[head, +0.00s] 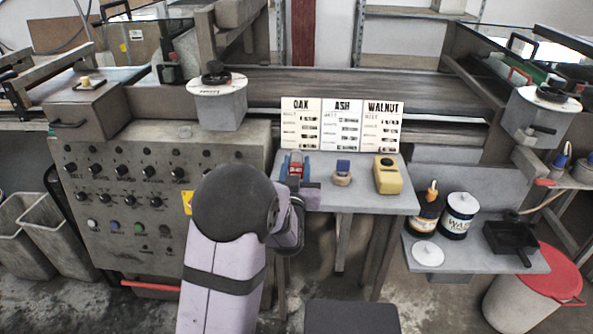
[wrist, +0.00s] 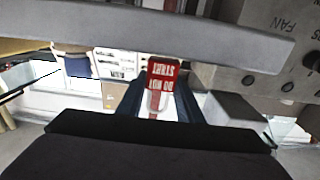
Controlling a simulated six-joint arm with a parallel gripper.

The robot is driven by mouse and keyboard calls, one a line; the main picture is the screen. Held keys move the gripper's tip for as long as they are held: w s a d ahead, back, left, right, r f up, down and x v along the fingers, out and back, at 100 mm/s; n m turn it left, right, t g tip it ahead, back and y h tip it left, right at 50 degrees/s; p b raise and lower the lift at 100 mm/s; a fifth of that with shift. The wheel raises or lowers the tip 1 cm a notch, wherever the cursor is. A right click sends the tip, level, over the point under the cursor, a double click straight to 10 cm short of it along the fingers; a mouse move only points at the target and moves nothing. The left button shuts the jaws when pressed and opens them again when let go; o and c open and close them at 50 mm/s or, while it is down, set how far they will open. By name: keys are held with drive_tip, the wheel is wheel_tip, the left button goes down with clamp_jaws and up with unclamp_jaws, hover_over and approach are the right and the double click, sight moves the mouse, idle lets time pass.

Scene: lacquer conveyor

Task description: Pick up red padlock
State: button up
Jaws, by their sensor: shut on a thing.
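The red padlock (head: 295,170) shows at the left end of the small grey shelf in the head view. In the wrist view the red padlock (wrist: 164,72) has a white-lettered "DO NOT START" label, upside down in the picture. A pale shackle shows below the label. My gripper (wrist: 158,96) is shut on it, with one dark blue finger on each side. In the head view my gripper (head: 295,163) is partly hidden by my arm. I cannot tell from these frames whether the padlock is clear of the shelf.
The OAK, ASH and WALNUT sign (head: 342,125) stands behind. A knobbed control panel (head: 130,205) is at left. A lower shelf (head: 455,258) holds cans and a black tray.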

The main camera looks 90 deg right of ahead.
wheel_tip(320, 180, up, 8)
drive_tip(key=shift+r+p, duration=0.1)
drive_tip(key=shift+p, duration=0.3)
drive_tip(key=shift+w, duration=0.1)
